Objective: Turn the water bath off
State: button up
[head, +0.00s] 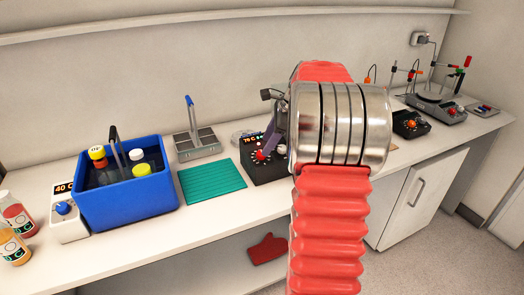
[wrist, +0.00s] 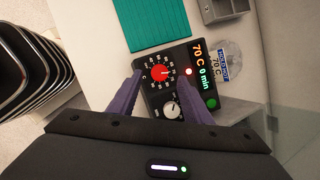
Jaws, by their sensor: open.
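A blue tub (head: 125,205) with capped bottles in dark liquid stands at the left of the bench. A white control box (head: 70,228) adjoins it, with a lit 40 C display (head: 64,188) and a blue knob (head: 62,208). A black control unit (head: 265,174) stands mid-bench. In the wrist view it has a red dial (wrist: 160,73), a pale knob (wrist: 171,110), a lit red lamp (wrist: 189,71), a green button (wrist: 212,103) and a display (wrist: 201,65) reading 70 C, 0 min. My gripper (wrist: 165,88) is open over this unit, its purple fingers either side of the dials; contact cannot be told.
A teal mat (head: 212,181) and a grey metal rack (head: 197,145) lie between tub and black unit. A clear disc marked 70 C (wrist: 226,62) is beside the unit. Juice bottles (head: 14,214) stand far left. Other instruments (head: 435,105) stand right. A red mitt (head: 268,248) is below the bench.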

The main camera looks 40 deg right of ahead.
jog(key=shift+x, duration=2.4)
jog(key=shift+c, duration=0.6)
jog(key=c, duration=0.9)
